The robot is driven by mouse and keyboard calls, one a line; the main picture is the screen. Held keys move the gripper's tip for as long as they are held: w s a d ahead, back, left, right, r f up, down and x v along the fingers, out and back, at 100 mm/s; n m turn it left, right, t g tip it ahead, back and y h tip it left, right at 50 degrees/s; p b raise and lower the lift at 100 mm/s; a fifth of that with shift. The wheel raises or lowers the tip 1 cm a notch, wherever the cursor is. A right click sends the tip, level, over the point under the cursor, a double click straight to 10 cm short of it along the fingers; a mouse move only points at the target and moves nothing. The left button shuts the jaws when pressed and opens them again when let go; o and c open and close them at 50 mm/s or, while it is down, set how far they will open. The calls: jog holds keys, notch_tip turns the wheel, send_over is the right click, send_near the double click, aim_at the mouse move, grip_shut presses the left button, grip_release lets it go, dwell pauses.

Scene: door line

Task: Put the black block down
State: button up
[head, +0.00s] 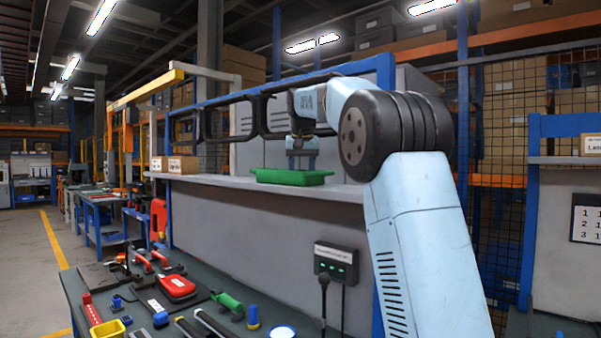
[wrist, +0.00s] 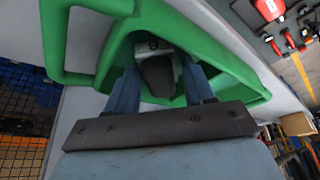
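A green tray (head: 291,177) sits on the grey shelf, and its rim (wrist: 85,78) surrounds my fingers in the wrist view. My gripper (head: 302,158) points down just above the tray in the head view. In the wrist view my two blue fingers (wrist: 160,86) flank a dark block (wrist: 157,73) with grey edges, which I take as the black block. The fingers seem to press on its two sides. It is inside the tray's outline; whether it touches the tray floor I cannot tell. In the head view I cannot make the block out.
The grey shelf (head: 225,182) runs left of the tray, with small cardboard boxes (head: 182,164) at its far end. A dark bench (head: 140,290) below holds several tools. A black socket box (head: 336,262) is on the panel under the shelf.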

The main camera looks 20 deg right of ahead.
jog(key=shift+r, duration=0.1)
jog(key=v, duration=1.2)
